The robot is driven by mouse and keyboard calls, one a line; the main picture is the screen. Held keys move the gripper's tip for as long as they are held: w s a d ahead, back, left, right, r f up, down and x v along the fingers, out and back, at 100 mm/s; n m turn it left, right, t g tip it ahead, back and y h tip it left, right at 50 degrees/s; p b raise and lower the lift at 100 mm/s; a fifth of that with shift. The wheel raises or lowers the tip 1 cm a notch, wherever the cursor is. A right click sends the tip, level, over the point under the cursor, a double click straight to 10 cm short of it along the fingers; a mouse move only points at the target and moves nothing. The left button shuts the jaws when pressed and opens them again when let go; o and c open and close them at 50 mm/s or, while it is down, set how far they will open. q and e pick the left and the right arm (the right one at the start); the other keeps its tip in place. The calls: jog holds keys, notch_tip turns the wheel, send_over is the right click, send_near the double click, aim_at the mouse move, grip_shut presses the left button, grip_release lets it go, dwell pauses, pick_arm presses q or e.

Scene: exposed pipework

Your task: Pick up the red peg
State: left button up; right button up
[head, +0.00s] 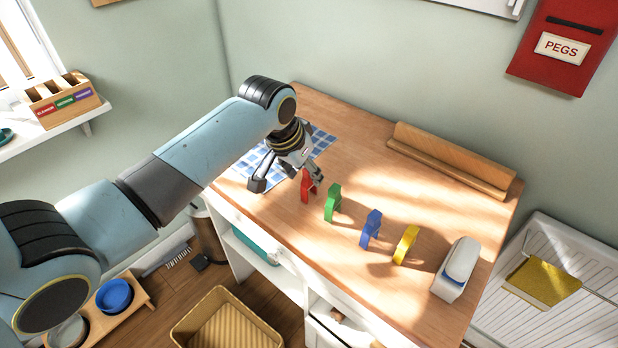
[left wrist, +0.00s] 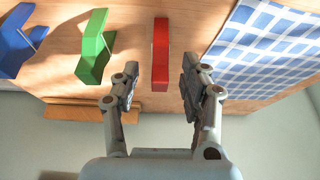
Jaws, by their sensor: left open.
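The red peg (head: 305,187) stands on the wooden counter, first in a row of coloured pegs, near the blue checked cloth. In the left wrist view the red peg (left wrist: 160,54) lies between and just ahead of the two fingers. My left gripper (head: 288,178) is open at the red peg; in the left wrist view the left gripper (left wrist: 158,84) shows a gap on both sides of it, wider on the left. No finger visibly grips it. The right gripper does not show.
A green peg (head: 333,203), blue peg (head: 371,229) and yellow peg (head: 405,245) stand in a row to the right. A white dispenser-like object (head: 456,270) stands at the right end. A wooden ledge (head: 450,163) runs along the back. The counter's middle is clear.

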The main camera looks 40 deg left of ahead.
aim_at(309, 178)
pick_arm(q)
jog(key=shift+x, duration=1.9)
jog(key=c, duration=0.9)
jog(key=shift+r, duration=0.1)
